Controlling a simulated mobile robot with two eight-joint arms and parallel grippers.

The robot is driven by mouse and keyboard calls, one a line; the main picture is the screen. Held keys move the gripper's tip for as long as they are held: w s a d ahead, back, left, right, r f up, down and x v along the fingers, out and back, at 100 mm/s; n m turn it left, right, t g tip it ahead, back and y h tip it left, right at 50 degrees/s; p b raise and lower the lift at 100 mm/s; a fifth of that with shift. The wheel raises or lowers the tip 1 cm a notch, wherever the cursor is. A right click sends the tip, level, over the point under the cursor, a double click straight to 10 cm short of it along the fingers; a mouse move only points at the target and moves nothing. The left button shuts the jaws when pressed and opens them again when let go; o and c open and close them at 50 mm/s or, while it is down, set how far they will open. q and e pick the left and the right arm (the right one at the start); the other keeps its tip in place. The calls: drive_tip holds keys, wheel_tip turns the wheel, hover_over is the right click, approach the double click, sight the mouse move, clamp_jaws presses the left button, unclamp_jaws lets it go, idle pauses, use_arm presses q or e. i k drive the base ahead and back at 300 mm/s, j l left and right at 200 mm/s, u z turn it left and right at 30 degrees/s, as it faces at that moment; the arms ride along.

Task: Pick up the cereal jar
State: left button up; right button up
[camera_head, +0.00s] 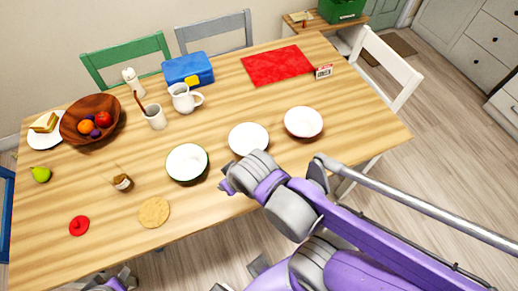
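A small jar with brown contents (122,183) stands on the left part of the wooden table, between a red lid-like piece and a green-rimmed bowl. I cannot tell whether it is the cereal jar; no other jar is clear. My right arm reaches in from the lower right, with its purple and grey end (240,178) over the table's front edge near the bowls. Its fingers are not clear. Part of my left arm shows at the bottom edge, left of centre, below the table edge. Its fingers are not clear either.
White bowls (187,161) stand mid-table. A fruit bowl (72,127), pear (40,174), red lid-like piece (79,226) and round tan mat (154,212) lie left. A pitcher (183,98), blue box (188,69) and red placemat (277,66) are behind. Chairs surround the table.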

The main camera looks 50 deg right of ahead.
sight(109, 171)
drive_tip(key=k+z, duration=0.15)
drive_tip(key=z, duration=1.15)
drive_tip(key=i+j+z, duration=0.45)
drive_tip(key=u, duration=1.15)
